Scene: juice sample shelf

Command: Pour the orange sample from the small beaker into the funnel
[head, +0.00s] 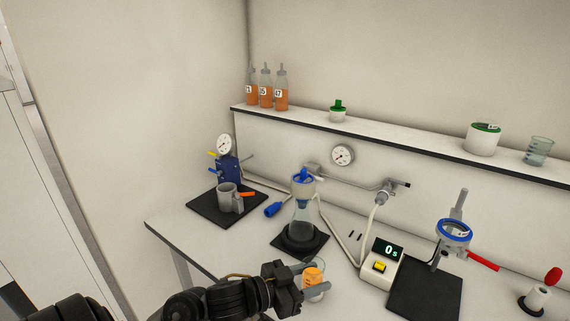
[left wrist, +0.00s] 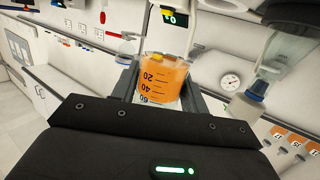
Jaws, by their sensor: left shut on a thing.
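The small beaker (head: 313,279) holds orange liquid and looks upright, in front of the filter flask. My left gripper (head: 308,276) is shut on it, with a finger on either side. In the left wrist view, which is upside down, the beaker (left wrist: 166,78) with its printed scale sits between the fingers (left wrist: 165,95). The funnel (head: 303,186) stands on the clear flask (head: 300,222), behind the beaker and apart from it. The funnel (left wrist: 246,108) also shows to the right in the left wrist view. I cannot tell whether the beaker touches the bench. My right gripper is not in view.
A timer box (head: 381,268) reading 0 and a ring stand (head: 453,231) are to the right. A grey jug (head: 229,198) stands on a dark mat at the left. A blue-handled tool (head: 273,210) lies near the flask. Orange bottles (head: 266,92) stand on the shelf.

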